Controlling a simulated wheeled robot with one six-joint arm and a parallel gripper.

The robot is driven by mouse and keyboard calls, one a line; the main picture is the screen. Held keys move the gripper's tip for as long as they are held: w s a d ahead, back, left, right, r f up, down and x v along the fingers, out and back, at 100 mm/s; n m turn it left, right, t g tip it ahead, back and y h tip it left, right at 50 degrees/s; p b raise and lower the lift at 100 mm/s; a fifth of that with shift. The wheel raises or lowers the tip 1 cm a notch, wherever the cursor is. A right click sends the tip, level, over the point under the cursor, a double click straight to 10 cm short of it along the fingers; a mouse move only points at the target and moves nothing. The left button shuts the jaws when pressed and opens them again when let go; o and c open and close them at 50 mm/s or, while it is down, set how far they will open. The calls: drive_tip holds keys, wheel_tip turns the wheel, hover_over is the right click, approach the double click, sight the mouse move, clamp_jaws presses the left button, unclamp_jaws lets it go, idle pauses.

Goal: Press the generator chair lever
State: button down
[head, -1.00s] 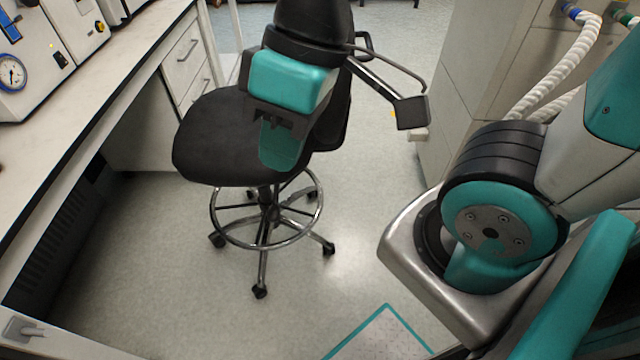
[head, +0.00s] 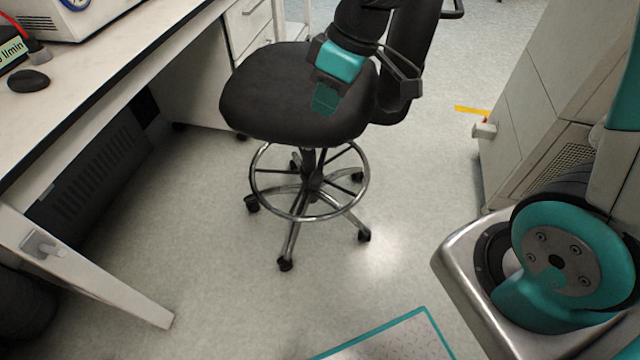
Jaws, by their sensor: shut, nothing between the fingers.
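The black generator chair (head: 262,92) stands at the upper middle of the head view, with a round seat, a chrome foot ring and a castered base. Its lever cannot be made out; the seat or my arm may hide it. My gripper (head: 325,100), teal and black, is shut and empty. It overlaps the right part of the seat in the picture, in front of the backrest (head: 408,75). I cannot tell whether it touches the seat.
A white bench (head: 100,75) with a black mouse (head: 28,80) runs along the left, its leg (head: 110,285) reaching into the foreground. Drawers (head: 247,25) stand behind the chair. A grey cabinet (head: 535,80) stands at the right. The floor (head: 210,270) before the chair is clear.

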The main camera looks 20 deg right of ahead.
drive_tip(key=n+b, duration=0.2)
drive_tip(key=b, duration=0.3)
approach(315, 177)
wheel_tip(315, 177, up, 4)
drive_tip(key=shift+s+d+f+h, duration=0.2)
drive_tip(key=shift+s+d+h, duration=0.1)
drive_tip(key=shift+d+h, duration=0.1)
drive_tip(key=shift+a, duration=0.1)
drive_tip(key=b+x, duration=0.1)
drive_tip(key=x, duration=0.9)
drive_tip(key=shift+w, duration=0.1)
